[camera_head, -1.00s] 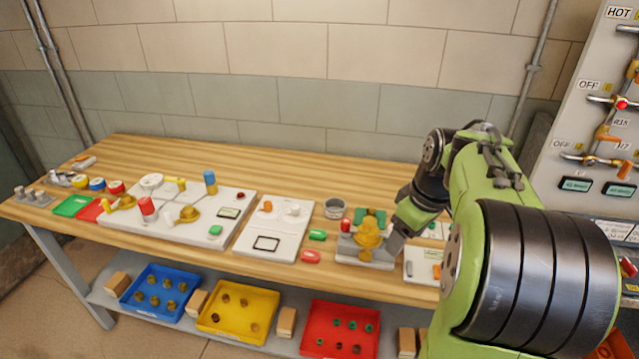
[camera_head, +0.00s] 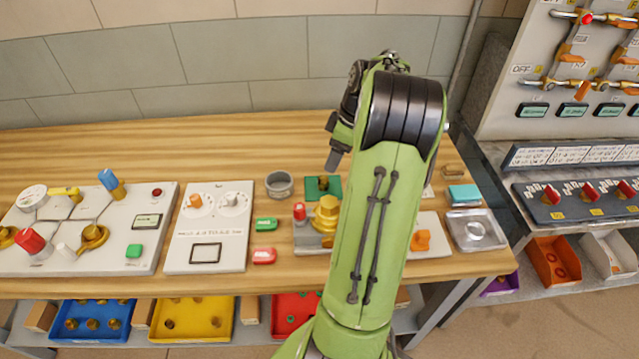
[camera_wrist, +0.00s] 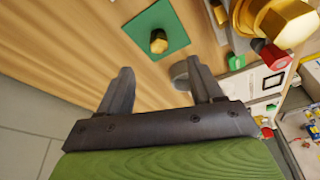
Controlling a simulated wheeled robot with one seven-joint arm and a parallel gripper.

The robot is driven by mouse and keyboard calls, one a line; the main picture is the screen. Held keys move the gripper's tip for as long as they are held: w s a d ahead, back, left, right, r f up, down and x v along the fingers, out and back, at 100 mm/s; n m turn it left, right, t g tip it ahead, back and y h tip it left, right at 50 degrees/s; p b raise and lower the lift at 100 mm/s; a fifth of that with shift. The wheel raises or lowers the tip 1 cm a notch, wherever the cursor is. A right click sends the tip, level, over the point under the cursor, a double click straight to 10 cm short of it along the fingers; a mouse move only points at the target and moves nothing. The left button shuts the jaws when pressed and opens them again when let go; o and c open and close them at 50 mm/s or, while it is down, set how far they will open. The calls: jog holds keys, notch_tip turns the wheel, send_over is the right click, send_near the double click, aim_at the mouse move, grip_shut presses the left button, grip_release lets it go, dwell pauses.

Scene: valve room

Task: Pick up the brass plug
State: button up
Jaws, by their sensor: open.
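The brass plug (camera_wrist: 158,41) is a small hex-headed piece on a green square mat (camera_wrist: 150,20) in the wrist view. In the head view, the plug (camera_head: 323,183) is small on the green mat (camera_head: 312,190) at the back of the bench. My gripper (camera_wrist: 162,78) is open and empty, its two dark fingers spread, with the plug beyond the fingertips. In the head view, my gripper (camera_head: 334,162) is above and behind the mat, partly hidden by my arm. A larger brass fitting (camera_head: 326,212) stands in front of the mat.
A grey ring (camera_head: 280,184) stands left of the mat; in the wrist view it is partly behind the right finger. A red-capped part (camera_head: 299,211) is beside the large fitting. Green (camera_head: 266,224) and red (camera_head: 264,256) blocks lie further left. Bare wood lies behind the mat.

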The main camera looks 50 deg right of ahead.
send_over(325, 179)
jog(key=s, duration=0.2)
jog(key=x, duration=0.4)
jog(key=shift+s+d+f+b, duration=0.25)
jog(key=shift+d+f+b, duration=0.05)
jog(key=shift+d+b, duration=0.1)
jog(key=b+x, duration=0.1)
jog(key=x, duration=0.5)
jog(key=shift+s+b, duration=0.15)
jog(key=shift+b, duration=0.15)
jog(key=shift+r, duration=0.1)
jog(key=shift+c, duration=0.4)
grip_shut()
